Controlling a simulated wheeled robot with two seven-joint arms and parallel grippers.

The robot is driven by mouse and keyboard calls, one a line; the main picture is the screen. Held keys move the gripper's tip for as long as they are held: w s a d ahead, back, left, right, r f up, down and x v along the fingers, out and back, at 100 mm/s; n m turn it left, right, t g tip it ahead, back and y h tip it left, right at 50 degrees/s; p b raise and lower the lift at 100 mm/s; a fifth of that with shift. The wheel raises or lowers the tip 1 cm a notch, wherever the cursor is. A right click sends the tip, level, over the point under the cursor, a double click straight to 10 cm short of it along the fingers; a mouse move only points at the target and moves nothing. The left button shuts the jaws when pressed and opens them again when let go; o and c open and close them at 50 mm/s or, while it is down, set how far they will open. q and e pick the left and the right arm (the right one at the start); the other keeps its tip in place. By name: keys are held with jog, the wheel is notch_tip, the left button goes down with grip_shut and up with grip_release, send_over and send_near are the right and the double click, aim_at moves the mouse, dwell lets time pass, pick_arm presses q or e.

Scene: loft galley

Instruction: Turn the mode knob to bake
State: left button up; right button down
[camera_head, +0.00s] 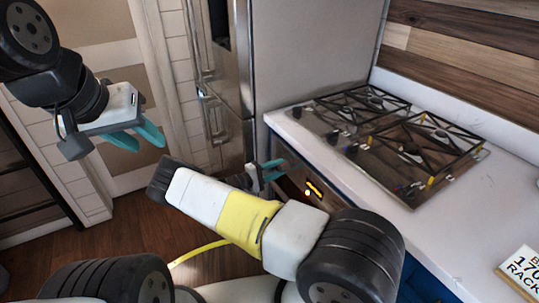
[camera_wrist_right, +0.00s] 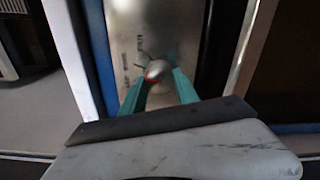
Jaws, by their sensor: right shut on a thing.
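The mode knob (camera_wrist_right: 156,70) is a round silvery knob with a red mark, on a brushed metal panel (camera_wrist_right: 130,25) with small dark markings around it. The markings are too small to read. My right gripper (camera_wrist_right: 157,84) has its teal fingers closed on either side of the knob. In the head view my right gripper (camera_head: 272,170) is at the oven's front panel (camera_head: 300,181), and I cannot make out the gripped knob there. My left gripper (camera_head: 150,144) is raised at the upper left, its teal fingers apart and empty, far from the oven.
A gas cooktop (camera_head: 400,140) with black grates sits in the white counter (camera_head: 450,225). A card (camera_head: 522,272) with "170" and "RACK" lies at the counter's right. A steel fridge (camera_head: 235,60) stands beside the oven. A lit orange display (camera_head: 314,187) shows on the panel.

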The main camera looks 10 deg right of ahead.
jog(key=c, duration=0.9)
grip_release()
jog(key=shift+a, duration=0.1)
jog(key=v, duration=0.7)
jog(key=shift+s+a, duration=0.1)
jog(key=shift+a, duration=0.25)
